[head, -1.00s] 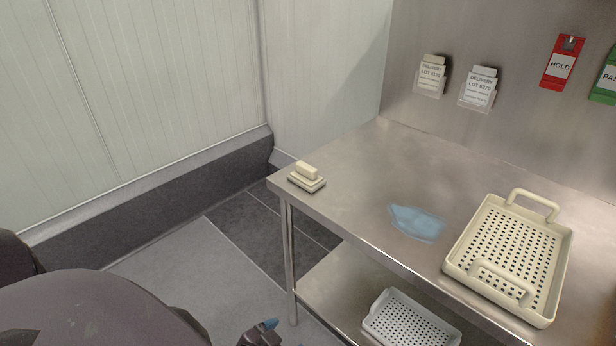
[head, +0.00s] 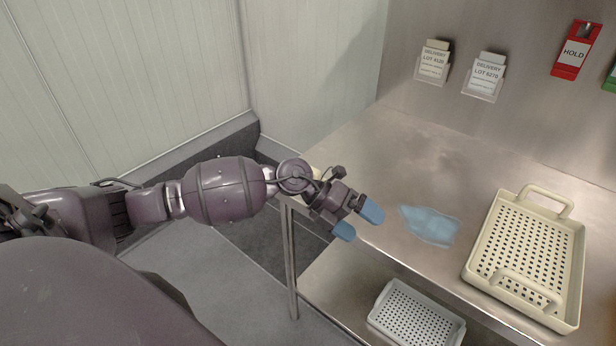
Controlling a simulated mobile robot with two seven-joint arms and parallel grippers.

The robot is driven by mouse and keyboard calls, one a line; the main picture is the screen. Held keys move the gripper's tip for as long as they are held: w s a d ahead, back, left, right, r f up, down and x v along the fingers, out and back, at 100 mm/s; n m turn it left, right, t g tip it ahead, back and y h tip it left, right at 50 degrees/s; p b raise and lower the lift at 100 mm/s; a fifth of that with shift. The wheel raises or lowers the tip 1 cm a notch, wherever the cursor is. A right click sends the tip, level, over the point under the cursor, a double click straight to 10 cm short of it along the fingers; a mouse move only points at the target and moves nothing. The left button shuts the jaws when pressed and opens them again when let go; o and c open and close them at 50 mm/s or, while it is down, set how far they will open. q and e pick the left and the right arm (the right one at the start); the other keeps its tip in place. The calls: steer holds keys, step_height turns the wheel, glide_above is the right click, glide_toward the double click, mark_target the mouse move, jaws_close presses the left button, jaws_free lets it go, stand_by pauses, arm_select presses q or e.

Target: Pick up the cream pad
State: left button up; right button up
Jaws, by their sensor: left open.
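The cream pad (head: 317,173) sits at the near left corner of the steel table (head: 400,150). My left wrist hides nearly all of it, and only a small cream bit shows above the wrist. My left gripper (head: 357,221) is open and empty, its two blue-tipped fingers spread apart. It reaches in from the left over the table's front edge, its fingertips beyond the pad to the right and pointing toward the blue patch. My right gripper is out of the picture.
A flat pale blue patch (head: 432,226) lies on the table, right of my fingers. A cream perforated tray (head: 473,262) with two handles stands right. A grey perforated tray (head: 412,318) sits on the lower shelf. Card holders (head: 433,64) and a red HOLD tag (head: 576,50) hang behind.

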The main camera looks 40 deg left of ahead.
arm_select(q)
steer(key=w+a+r+m+y, duration=0.1)
steer(key=w+a+r+y, duration=0.25)
steer(key=a, duration=0.35)
steer(key=w+a+r+y, duration=0.2)
steer(key=a+y, duration=0.2)
steer(key=a, duration=0.2)
steer(key=w+a+r+m+y, duration=0.1)
steer(key=w+a+r+y, duration=0.25)
steer(key=a, duration=0.35)
steer(key=shift+y, duration=0.4)
steer(key=x, duration=0.6)
steer(key=shift+s+d+f, duration=0.1)
steer(key=shift+s+d, duration=0.15)
steer(key=shift+s, duration=0.2)
steer(key=shift+x, duration=2.55)
steer(key=shift+s+a, duration=0.1)
steer(key=shift+s, duration=0.15)
steer(key=c, duration=0.9)
steer(key=w+v, duration=0.1)
steer(key=v, duration=0.5)
steer(key=w+v, duration=0.2)
steer(key=v, duration=0.5)
steer(key=w+r+v, duration=0.1)
steer(key=v, duration=0.5)
steer(key=shift+w+r+p, duration=0.3)
steer(key=shift+p, duration=0.05)
steer(key=shift+c, duration=0.2)
